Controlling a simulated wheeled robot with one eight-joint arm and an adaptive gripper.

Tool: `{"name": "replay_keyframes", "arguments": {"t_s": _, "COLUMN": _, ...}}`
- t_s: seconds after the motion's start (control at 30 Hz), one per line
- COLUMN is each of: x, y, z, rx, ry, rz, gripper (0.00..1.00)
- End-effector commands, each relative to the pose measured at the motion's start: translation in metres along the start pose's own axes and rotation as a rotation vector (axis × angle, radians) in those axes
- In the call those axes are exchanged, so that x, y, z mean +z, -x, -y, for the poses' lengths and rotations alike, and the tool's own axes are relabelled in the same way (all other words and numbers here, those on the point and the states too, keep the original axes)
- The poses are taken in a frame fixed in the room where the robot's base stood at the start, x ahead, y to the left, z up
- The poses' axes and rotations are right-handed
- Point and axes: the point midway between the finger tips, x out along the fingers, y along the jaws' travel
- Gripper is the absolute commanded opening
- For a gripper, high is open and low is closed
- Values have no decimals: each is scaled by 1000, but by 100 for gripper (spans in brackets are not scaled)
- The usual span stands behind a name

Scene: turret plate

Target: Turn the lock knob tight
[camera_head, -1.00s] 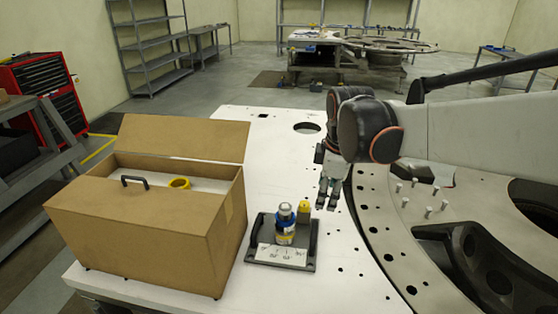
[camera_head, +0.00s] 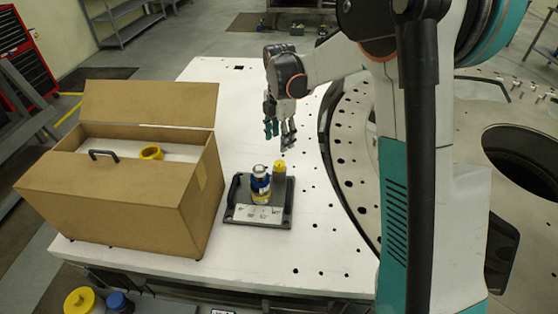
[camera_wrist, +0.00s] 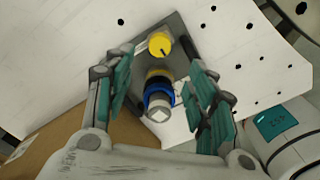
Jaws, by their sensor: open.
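A yellow knob (camera_head: 279,166) with a dark line across its top stands at the back right of a small grey plate (camera_head: 283,216). I take it for the lock knob. In the wrist view the knob (camera_wrist: 159,46) lies a little beyond and between the fingertips. A blue, yellow and silver cylinder (camera_head: 260,185) stands upright on the plate, left of the knob; it also shows in the wrist view (camera_wrist: 159,95). My gripper (camera_head: 280,134) is open and empty, above and behind the plate in the head view. It touches neither piece.
An open cardboard box (camera_head: 120,195) with a black handle and a yellow ring (camera_head: 151,153) stands left of the plate. A black handle flanks the plate on each side. The white table (camera_head: 225,95) is clear behind the plate. A large round turret plate with holes lies at right.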

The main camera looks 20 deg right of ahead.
Motion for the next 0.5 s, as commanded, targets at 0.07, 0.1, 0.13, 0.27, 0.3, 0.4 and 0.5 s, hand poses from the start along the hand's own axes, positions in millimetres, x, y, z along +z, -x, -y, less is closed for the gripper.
{"name": "replay_keyframes", "arguments": {"t_s": 0.07, "x": 0, "y": -18, "z": 0, "rx": 0, "ry": 0, "rz": 0, "gripper": 51}}
{"name": "replay_keyframes", "arguments": {"t_s": 0.1, "x": 0, "y": -26, "z": 0, "rx": 0, "ry": -1, "rz": 0, "gripper": 51}}
{"name": "replay_keyframes", "arguments": {"t_s": 0.13, "x": 0, "y": -32, "z": 0, "rx": 0, "ry": -1, "rz": 0, "gripper": 51}}
{"name": "replay_keyframes", "arguments": {"t_s": 0.27, "x": 0, "y": -57, "z": 0, "rx": 1, "ry": -1, "rz": 0, "gripper": 51}}
{"name": "replay_keyframes", "arguments": {"t_s": 0.3, "x": 0, "y": -64, "z": 0, "rx": 1, "ry": -1, "rz": 0, "gripper": 51}}
{"name": "replay_keyframes", "arguments": {"t_s": 0.4, "x": 0, "y": -80, "z": 0, "rx": 1, "ry": -1, "rz": 0, "gripper": 51}}
{"name": "replay_keyframes", "arguments": {"t_s": 0.5, "x": 0, "y": -93, "z": 0, "rx": 1, "ry": -1, "rz": 0, "gripper": 51}}
